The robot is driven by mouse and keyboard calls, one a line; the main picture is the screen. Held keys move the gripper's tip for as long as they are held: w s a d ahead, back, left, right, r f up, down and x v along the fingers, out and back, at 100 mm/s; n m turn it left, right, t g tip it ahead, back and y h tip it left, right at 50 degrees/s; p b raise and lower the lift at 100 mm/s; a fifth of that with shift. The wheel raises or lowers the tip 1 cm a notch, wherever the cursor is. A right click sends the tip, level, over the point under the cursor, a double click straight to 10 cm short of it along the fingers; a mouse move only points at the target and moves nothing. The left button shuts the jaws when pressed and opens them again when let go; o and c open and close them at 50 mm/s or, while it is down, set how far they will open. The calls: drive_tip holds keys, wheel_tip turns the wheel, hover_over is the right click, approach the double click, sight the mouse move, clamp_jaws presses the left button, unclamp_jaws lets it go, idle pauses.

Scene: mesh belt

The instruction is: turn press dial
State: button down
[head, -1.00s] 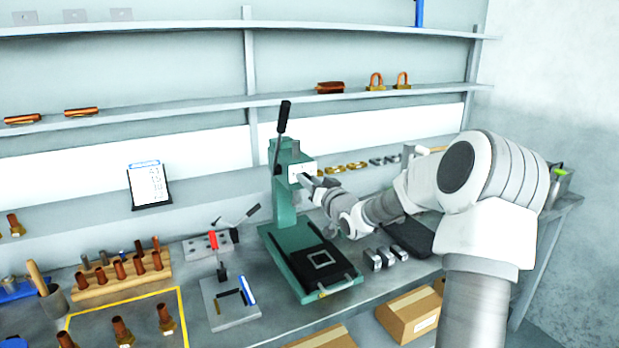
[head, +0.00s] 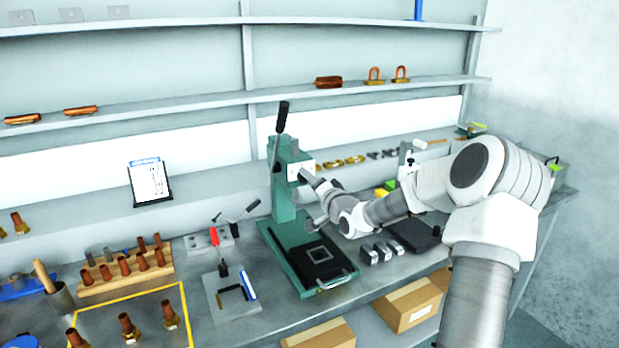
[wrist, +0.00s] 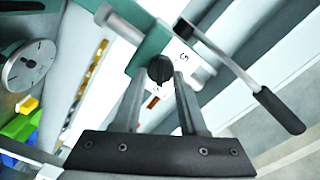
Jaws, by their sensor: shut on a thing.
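The green press (head: 284,190) stands on the bench with its black-handled lever raised. Its dial (wrist: 160,69) is a small black knob on a white plate with markings, seen in the upper middle of the wrist view. My gripper (wrist: 161,78) has one finger on each side of the knob and is shut on it. In the head view my gripper (head: 307,178) reaches the white plate (head: 300,169) on the press head from the right. The knob itself is hidden there by my gripper. The dial's exact setting cannot be read.
The press lever (wrist: 250,78) crosses the upper right of the wrist view, close to my fingers. A round grey disc (wrist: 28,66) shows at left. Metal blocks (head: 376,252) and a black tray (head: 414,234) lie right of the press; a small fixture (head: 231,296) stands left.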

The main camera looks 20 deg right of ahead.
idle(0.3)
drive_tip(key=shift+c, duration=2.2)
unclamp_jaws()
drive_tip(key=shift+s, duration=0.1)
drive_tip(key=s, duration=1.7)
drive_tip(key=shift+d, duration=0.3)
drive_tip(key=shift+s, duration=0.1)
